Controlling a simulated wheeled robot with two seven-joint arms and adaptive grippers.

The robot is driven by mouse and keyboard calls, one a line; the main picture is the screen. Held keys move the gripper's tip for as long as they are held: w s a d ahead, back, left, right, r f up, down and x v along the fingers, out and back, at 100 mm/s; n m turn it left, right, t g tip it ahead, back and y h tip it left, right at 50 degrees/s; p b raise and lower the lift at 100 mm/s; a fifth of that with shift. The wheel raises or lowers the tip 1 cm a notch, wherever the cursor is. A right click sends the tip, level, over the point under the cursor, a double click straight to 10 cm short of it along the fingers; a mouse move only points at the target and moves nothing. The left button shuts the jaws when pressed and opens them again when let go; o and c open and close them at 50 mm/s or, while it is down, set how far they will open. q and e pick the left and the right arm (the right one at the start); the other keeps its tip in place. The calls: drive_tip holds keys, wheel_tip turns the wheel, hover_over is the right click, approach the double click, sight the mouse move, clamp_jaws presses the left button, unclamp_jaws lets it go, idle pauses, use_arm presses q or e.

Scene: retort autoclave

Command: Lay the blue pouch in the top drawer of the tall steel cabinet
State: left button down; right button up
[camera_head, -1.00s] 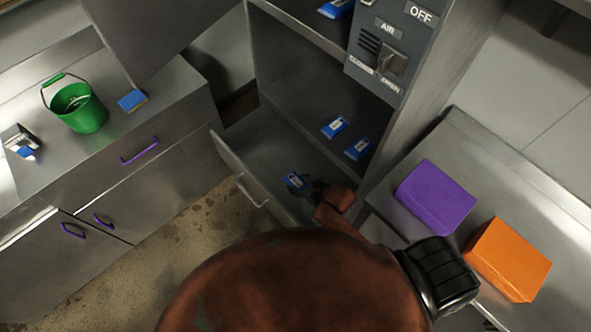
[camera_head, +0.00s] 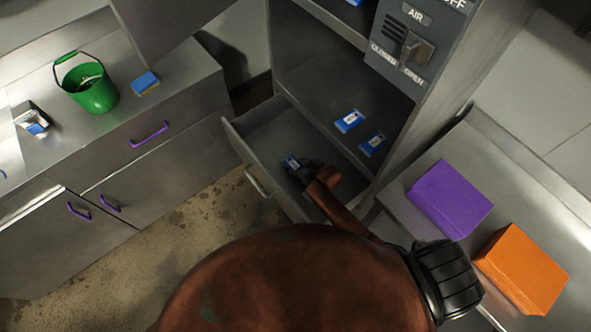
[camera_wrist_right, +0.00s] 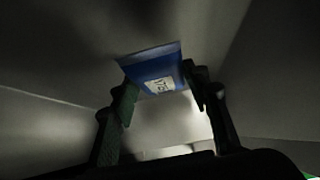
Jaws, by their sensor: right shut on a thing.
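A blue pouch (camera_head: 291,162) with a white label is held in my right gripper (camera_head: 299,172), over the open steel drawer (camera_head: 262,147) of the tall steel cabinet (camera_head: 325,60). In the right wrist view the blue pouch (camera_wrist_right: 158,70) sits at the tips of the two fingers of my right gripper (camera_wrist_right: 160,92), which are shut on it. Grey drawer walls surround it there. I cannot tell whether the pouch touches the drawer floor. My left gripper is not in view.
Two more blue pouches (camera_head: 349,121) (camera_head: 372,144) lie on the cabinet shelf above the drawer. A control panel (camera_head: 407,45) is on the cabinet. A purple block (camera_head: 449,199) and an orange block (camera_head: 522,269) are on the right counter.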

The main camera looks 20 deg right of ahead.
sight(297, 170)
drive_tip(key=shift+w+f, duration=0.25)
drive_tip(key=shift+f, duration=0.1)
drive_tip(key=shift+f+b, duration=0.4)
drive_tip(key=shift+f, duration=1.1)
drive_tip(key=o, duration=1.3)
drive_tip(key=shift+f, duration=0.15)
drive_tip(key=shift+r, duration=0.2)
drive_tip(key=shift+s+d+r, duration=0.15)
drive_tip(key=shift+s+r, duration=0.1)
drive_tip(key=p+v, duration=0.2)
drive_tip(key=v, duration=0.9)
drive_tip(key=shift+p, duration=0.35)
